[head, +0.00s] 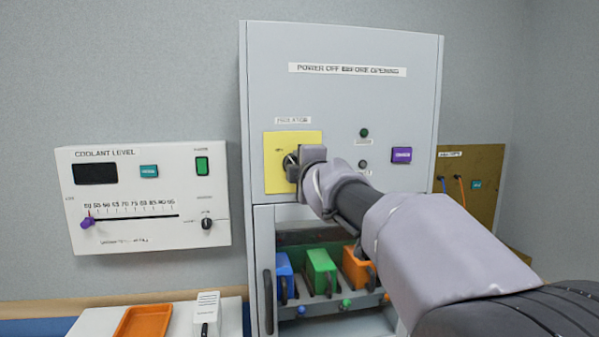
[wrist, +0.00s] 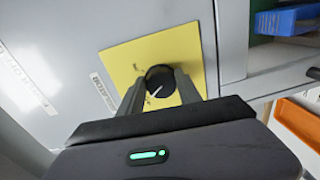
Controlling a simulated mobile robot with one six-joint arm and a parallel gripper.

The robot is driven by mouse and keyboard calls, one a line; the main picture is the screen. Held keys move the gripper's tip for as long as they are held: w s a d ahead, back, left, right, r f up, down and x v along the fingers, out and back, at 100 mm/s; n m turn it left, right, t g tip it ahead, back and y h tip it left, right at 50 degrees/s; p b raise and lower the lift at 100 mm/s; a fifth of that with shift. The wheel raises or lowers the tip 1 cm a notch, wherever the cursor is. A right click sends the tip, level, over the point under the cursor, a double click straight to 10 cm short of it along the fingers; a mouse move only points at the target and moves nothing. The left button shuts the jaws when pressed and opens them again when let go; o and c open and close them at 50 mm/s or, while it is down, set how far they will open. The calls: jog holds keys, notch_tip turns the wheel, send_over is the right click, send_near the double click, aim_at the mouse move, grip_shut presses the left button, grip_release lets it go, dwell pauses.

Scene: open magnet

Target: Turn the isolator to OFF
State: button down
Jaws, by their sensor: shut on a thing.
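The isolator is a round black knob with a white pointer line, on a yellow plate (head: 279,178) on the grey cabinet front. In the head view my gripper (head: 293,163) covers most of the knob. In the wrist view the knob (wrist: 160,81) sits between the two fingers of my gripper (wrist: 160,88), which are shut on its sides. The pointer line runs slantwise towards the plate's lower left in that view. The small marks on the plate are too blurred to read surely.
The cabinet (head: 341,100) carries a "POWER OFF BEFORE OPENING" label, a purple button (head: 402,155) and two small round lamps. Its lower bay holds blue, green (head: 321,270) and orange blocks. A coolant level panel (head: 150,235) hangs left; an orange tray (head: 143,322) lies below.

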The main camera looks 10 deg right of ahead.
jog(key=shift+n, duration=1)
jog(key=shift+r, duration=0.1)
jog(key=c, duration=0.8)
grip_release()
jog(key=s, duration=1.1)
jog(key=s+r, duration=0.1)
jog(key=s, duration=0.5)
jog(key=shift+s, duration=0.2)
jog(key=shift+f, duration=0.1)
